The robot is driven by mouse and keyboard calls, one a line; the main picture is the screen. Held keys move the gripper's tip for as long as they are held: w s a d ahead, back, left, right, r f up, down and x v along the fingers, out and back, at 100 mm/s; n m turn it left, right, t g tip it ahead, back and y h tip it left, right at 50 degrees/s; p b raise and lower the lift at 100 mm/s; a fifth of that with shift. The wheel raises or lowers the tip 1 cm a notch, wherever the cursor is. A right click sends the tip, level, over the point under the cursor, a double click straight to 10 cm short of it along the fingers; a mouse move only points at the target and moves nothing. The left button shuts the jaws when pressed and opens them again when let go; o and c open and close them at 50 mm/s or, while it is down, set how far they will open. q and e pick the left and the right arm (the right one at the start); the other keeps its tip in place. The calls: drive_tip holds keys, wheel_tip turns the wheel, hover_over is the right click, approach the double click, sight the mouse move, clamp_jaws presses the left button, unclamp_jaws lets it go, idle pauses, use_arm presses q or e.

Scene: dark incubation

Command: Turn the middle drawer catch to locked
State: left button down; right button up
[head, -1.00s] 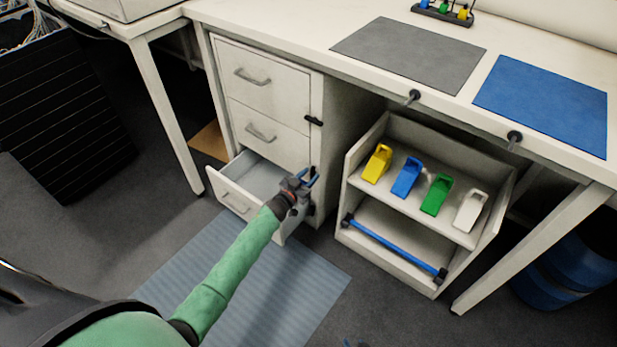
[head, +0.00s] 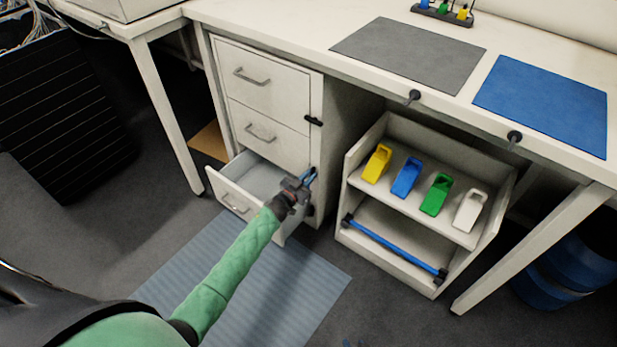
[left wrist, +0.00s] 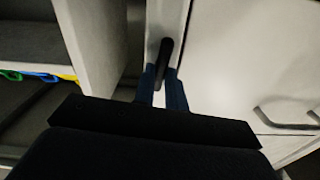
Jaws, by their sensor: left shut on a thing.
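A pale drawer unit (head: 338,138) stands under the bench. Its middle drawer (head: 265,128) is shut. My left gripper (head: 310,175) is at the unit's right front strip, low beside the middle drawer, and covers the catch there in the head view. The left wrist view shows that dark catch (left wrist: 165,52), long and upright in the picture, between the blue fingers (left wrist: 163,85), which are shut on it. Another black catch (head: 313,120) sits higher on the strip, lying crosswise.
The bottom drawer (head: 225,191) stands open below my left forearm. A white cart (head: 352,190) with coloured scoop-like pieces stands close on the right. A blue ribbed mat (head: 245,275) lies on the floor in front.

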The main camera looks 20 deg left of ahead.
use_arm(q)
drive_tip(key=m+b, duration=0.1)
drive_tip(key=m, duration=0.4)
drive_tip(key=m+b, duration=0.2)
drive_tip(key=m, duration=0.4)
drive_tip(key=f+m+b, duration=0.1)
drive_tip(key=m+b, duration=0.1)
drive_tip(key=m, duration=0.3)
drive_tip(key=shift+s+d+m, duration=0.15)
drive_tip(key=shift+d+m, duration=0.15)
drive_tip(key=shift+m, duration=0.1)
use_arm(e)
drive_tip(key=w+r+t+y, duration=0.1)
drive_tip(key=w+r+t, duration=0.4)
drive_tip(key=r, duration=0.7)
drive_tip(key=w+a+r+t, duration=0.1)
drive_tip(key=w+r+t, duration=0.4)
drive_tip(key=w+r, duration=0.5)
wheel_tip(320, 180, up, 4)
drive_tip(key=shift+a+f+t+y, duration=0.25)
drive_tip(key=shift+t+y, duration=0.15)
use_arm(q)
drive_tip(key=c, duration=1.4)
unclamp_jaws()
drive_tip(key=shift+r, duration=0.1)
drive_tip(key=shift+c, duration=0.2)
